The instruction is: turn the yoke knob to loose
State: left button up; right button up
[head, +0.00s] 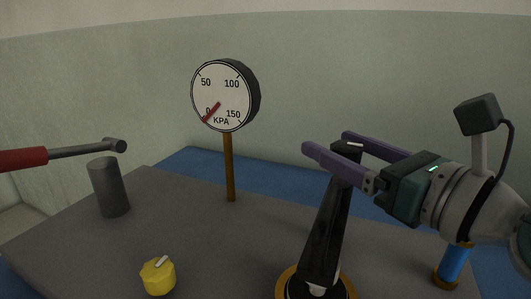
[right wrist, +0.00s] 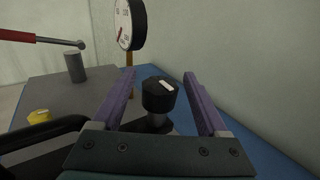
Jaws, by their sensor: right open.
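A black knob (head: 346,147) with a white mark on top sits at the upper end of a tilted black post (head: 324,232); I take it for the yoke knob. My right gripper (head: 328,142) is open, its purple fingers on either side of the knob, and the near finger partly hides it. In the right wrist view the knob (right wrist: 157,100) stands between the spread fingers (right wrist: 159,76), with a gap on each side. No "loose" label is legible. My left gripper is not in view.
A yellow knob (head: 158,277) with a white pointer is at the table's front. A pressure gauge (head: 221,98) on a brass post, a grey cylinder (head: 109,187) and a red-handled lever (head: 24,159) stand left. A blue cylinder (head: 454,264) is below my right arm.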

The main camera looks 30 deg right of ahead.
aim_at(358, 158)
jog(key=s, duration=0.2)
jog(key=s+b, duration=0.1)
jog(key=s, duration=0.1)
jog(key=s+b, duration=0.1)
jog(key=s, duration=0.1)
jog(key=shift+s+d+f, duration=0.15)
jog(key=shift+s+d, duration=0.2)
jog(key=shift+s, duration=0.55)
